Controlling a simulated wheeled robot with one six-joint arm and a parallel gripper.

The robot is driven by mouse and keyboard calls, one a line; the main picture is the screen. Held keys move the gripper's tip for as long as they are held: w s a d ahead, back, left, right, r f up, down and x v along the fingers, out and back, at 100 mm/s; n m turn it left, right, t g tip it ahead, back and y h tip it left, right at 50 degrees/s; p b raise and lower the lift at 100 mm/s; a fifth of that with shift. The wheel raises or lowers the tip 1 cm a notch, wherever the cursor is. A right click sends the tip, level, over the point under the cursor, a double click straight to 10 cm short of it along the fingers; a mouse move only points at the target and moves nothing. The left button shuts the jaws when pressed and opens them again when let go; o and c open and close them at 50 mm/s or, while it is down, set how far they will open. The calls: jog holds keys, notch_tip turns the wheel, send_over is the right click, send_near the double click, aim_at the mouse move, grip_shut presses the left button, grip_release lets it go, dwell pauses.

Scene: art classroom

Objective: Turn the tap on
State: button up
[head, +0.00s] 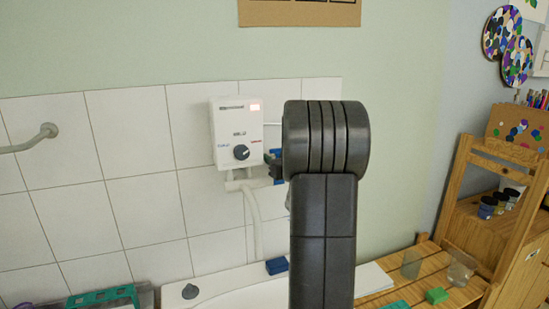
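A white water heater box (237,132) with a dark round knob (241,152) is fixed to the tiled wall. Pale pipes (251,184) run from under it, one down and one to the right. Small dark blue-green parts (276,170) show at the pipe's right end, beside my raised arm. I cannot tell if they belong to a tap or to my gripper. My dark arm covers the area to their right. No tap can be clearly made out, and my fingertips cannot be told apart.
A white basin (240,292) with a blue block (277,266) and a dark plug (190,291) lies below. A green rack (104,297) is at lower left, a grab rail (32,140) above. Wooden shelving (500,235) and a slatted bench with cups and a green block (437,296) stand right.

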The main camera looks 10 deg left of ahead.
grip_shut()
jog(key=shift+f, duration=0.1)
